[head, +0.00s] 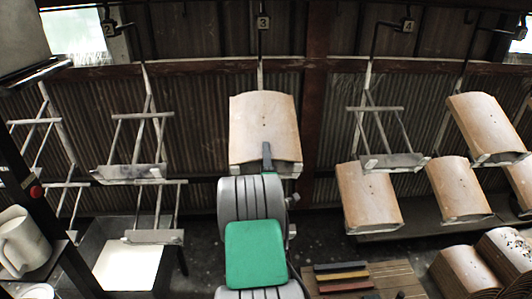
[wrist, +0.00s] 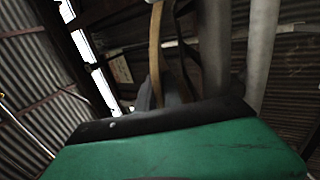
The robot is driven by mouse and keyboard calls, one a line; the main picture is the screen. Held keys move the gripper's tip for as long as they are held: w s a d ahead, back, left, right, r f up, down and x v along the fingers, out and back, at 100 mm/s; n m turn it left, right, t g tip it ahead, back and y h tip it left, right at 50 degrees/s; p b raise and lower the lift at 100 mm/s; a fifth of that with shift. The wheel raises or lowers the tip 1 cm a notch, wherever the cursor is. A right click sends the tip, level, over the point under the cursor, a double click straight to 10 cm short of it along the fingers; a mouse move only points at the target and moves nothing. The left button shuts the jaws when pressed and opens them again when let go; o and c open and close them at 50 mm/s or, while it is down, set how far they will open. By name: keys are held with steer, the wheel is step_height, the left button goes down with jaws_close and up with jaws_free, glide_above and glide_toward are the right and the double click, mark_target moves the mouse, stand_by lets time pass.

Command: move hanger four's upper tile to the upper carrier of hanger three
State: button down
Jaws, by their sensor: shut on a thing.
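Hanger three, with its number plate (head: 263,22), hangs at the middle in the head view. A tan arched tile (head: 263,120) is in front of it at upper-carrier height. My gripper (head: 267,157) is shut on the tile's near lower end. The tile's edge shows as a tan strip in the wrist view (wrist: 156,55). Hanger three's carriers are hidden behind the tile and my arm, so I cannot tell whether the tile rests on the upper one. Hanger four (head: 408,25) has an empty upper carrier (head: 395,162) and a tile on its lower carrier (head: 368,195).
Hanger two (head: 110,28) at left has empty upper (head: 130,173) and lower (head: 153,237) carriers. More tiles (head: 487,125) hang at right. Stacked tiles (head: 465,272) and a wooden pallet (head: 372,280) stand low at right. A white jug (head: 22,242) is at far left.

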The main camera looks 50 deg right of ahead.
steer(key=c, duration=1.5)
jaws_free()
steer(key=shift+r, duration=0.25)
steer(key=shift+o, duration=0.5)
steer(key=shift+s+a+f, duration=0.1)
steer(key=shift+f, duration=0.35)
steer(key=shift+s+a+f+b, duration=0.2)
steer(key=shift+a+f+b, duration=0.05)
steer(key=shift+b, duration=0.35)
steer(key=b+v, duration=0.4)
steer(key=v, duration=0.2)
steer(key=shift+s+a+r+b, duration=0.2)
steer(key=shift+s+a+b, duration=0.1)
steer(key=shift+w, duration=0.1)
